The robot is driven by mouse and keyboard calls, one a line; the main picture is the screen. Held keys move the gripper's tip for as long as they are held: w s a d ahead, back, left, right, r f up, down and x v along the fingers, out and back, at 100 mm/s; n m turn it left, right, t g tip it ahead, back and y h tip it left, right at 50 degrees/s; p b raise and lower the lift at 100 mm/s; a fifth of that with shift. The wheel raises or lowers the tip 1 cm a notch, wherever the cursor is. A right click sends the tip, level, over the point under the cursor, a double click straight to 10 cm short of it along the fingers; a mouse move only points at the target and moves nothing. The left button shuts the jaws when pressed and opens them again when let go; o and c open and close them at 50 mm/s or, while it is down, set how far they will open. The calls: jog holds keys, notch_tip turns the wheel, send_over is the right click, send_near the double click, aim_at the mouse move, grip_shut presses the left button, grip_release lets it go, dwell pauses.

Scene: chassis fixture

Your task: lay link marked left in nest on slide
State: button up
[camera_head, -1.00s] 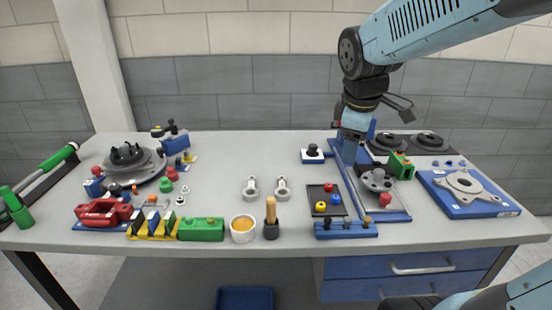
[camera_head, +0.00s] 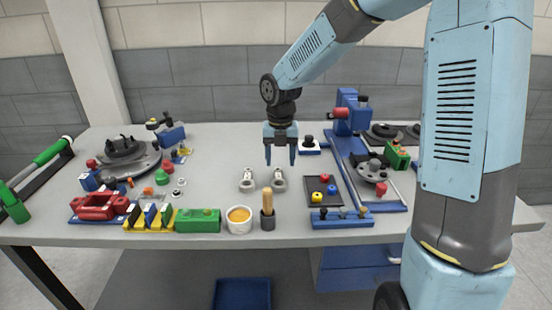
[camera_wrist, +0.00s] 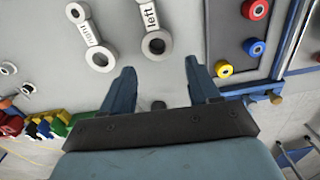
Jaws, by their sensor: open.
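The link marked left (camera_wrist: 151,24) is a pale grey bar with ring ends and a dark printed label. In the head view, it is the right-hand one (camera_head: 280,180) of two links lying on the bench. My gripper (camera_head: 280,160) is open and empty, pointing down above this link. In the wrist view, the fingertips of my gripper (camera_wrist: 160,68) straddle the area just below its near ring, apart from it. The blue slide base (camera_head: 347,178) is to the right, with a grey round fixture (camera_head: 372,171) on it. I cannot clearly make out the nest.
A second labelled link (camera_wrist: 90,36) lies close on the left. A wooden-handled tool (camera_head: 267,203) and a white cup (camera_head: 240,226) stand at the front. Bare bench lies behind the links.

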aim_at(279, 179)
jog(key=shift+n, duration=0.3)
jog(key=shift+w+a+f, duration=0.1)
jog(key=shift+a+f, duration=0.05)
jog(key=shift+f, duration=4.05)
jog(key=shift+r, duration=0.1)
jog(key=shift+c, duration=0.2)
jog(key=c, duration=0.7)
jog(key=shift+r, duration=0.15)
jog(key=shift+r, duration=0.1)
jog(key=shift+r, duration=0.8)
jog(key=shift+r, duration=0.1)
